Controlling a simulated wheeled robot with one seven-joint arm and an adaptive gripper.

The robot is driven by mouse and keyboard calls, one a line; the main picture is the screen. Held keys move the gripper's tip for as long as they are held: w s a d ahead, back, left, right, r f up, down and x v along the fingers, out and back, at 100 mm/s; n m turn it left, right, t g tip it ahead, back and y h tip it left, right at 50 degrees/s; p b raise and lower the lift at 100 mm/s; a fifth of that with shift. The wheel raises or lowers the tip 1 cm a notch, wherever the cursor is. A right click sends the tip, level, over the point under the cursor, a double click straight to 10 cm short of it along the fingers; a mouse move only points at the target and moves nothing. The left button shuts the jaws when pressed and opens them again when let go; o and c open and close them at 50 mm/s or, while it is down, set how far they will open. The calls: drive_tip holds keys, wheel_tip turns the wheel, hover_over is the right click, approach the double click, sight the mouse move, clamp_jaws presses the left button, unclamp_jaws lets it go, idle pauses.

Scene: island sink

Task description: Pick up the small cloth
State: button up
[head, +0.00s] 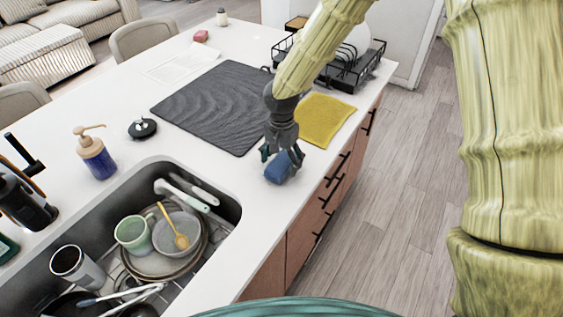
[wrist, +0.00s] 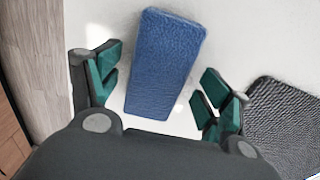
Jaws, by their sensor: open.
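A yellow cloth (head: 325,120) lies flat on the white counter, beside the dark mat and near the counter's right edge. It does not show in the wrist view. A blue, textured block, like a sponge (head: 279,168), is at my gripper's fingertips. In the wrist view the blue block (wrist: 165,62) lies between and beyond the parted green finger pads, with gaps on both sides. My gripper (head: 277,153) is open, pointing down over the counter to the near-left of the yellow cloth. It also shows in the wrist view (wrist: 158,90).
A dark ribbed mat (head: 215,105) lies behind my gripper. A sink (head: 225,215) with dishes is at lower left, with a soap bottle (head: 95,155) beside it. A black dish rack (head: 350,75) stands at the back right. Counter around the blue block is bare.

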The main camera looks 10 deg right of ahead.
drive_tip(key=shift+s+f, duration=0.2)
drive_tip(key=shift+w+f, duration=0.1)
drive_tip(key=shift+c, duration=0.4)
drive_tip(key=c, duration=1)
drive_tip(key=shift+r+b, duration=0.45)
drive_tip(key=shift+r, duration=0.35)
drive_tip(key=shift+r+b, duration=0.4)
drive_tip(key=shift+r, duration=0.5)
drive_tip(key=s+d+r+b, duration=0.1)
drive_tip(key=s+b, duration=0.3)
drive_tip(key=s, duration=1.2)
drive_tip(key=shift+d+r, duration=0.35)
drive_tip(key=shift+d, duration=0.35)
